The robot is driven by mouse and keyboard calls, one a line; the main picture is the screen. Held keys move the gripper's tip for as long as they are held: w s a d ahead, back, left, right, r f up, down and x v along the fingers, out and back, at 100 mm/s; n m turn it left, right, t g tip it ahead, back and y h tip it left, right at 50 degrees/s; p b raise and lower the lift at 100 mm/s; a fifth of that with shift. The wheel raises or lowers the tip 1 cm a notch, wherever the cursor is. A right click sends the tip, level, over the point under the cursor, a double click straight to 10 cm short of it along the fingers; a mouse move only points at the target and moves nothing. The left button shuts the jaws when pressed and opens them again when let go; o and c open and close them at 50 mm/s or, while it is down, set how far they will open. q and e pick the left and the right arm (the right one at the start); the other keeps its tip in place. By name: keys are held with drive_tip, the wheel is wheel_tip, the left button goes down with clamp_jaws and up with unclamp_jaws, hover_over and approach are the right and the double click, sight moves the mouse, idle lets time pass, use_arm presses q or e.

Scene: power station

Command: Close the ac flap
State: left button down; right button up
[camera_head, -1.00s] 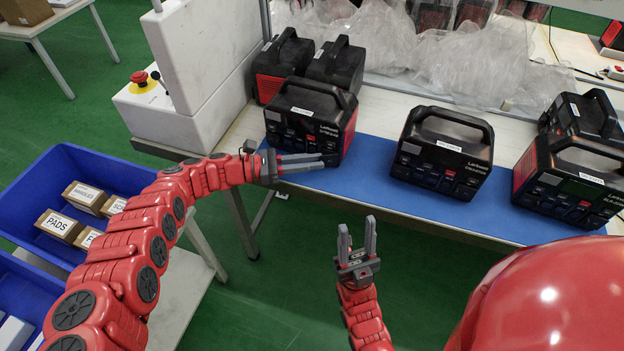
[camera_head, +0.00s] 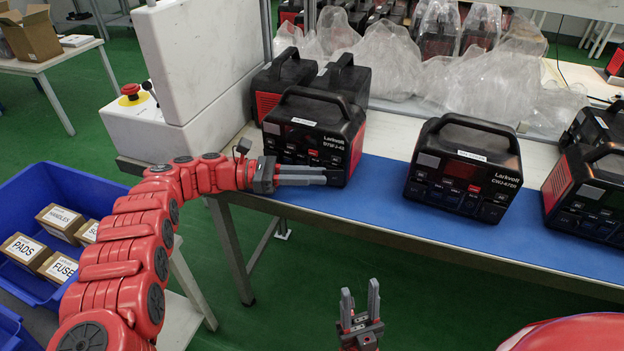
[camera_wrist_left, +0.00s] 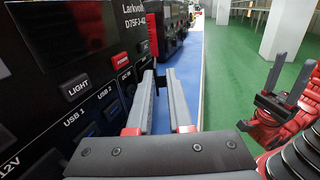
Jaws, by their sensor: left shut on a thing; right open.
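The black and red power station (camera_head: 303,143) stands at the left end of the blue mat, and its label shows in the left wrist view (camera_wrist_left: 130,18). My left gripper (camera_head: 324,174) lies along its front face, pointing right. In the left wrist view, the fingertips (camera_wrist_left: 161,76) are shut on a small dark piece, apparently the AC flap (camera_wrist_left: 161,85), sticking out beside the DC and USB labels. The fingers hide much of it, so its angle is hard to tell. My right gripper (camera_head: 360,296) is open and empty, in front of the table.
More power stations (camera_head: 464,170) stand to the right on the blue mat (camera_head: 385,210), and others behind. Clear plastic bags (camera_head: 385,65) lie at the back. A white machine with a red button (camera_head: 130,90) stands left. Blue bins (camera_head: 85,185) with boxes are at lower left.

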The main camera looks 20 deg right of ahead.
use_arm(q)
drive_tip(key=c, duration=0.9)
unclamp_jaws()
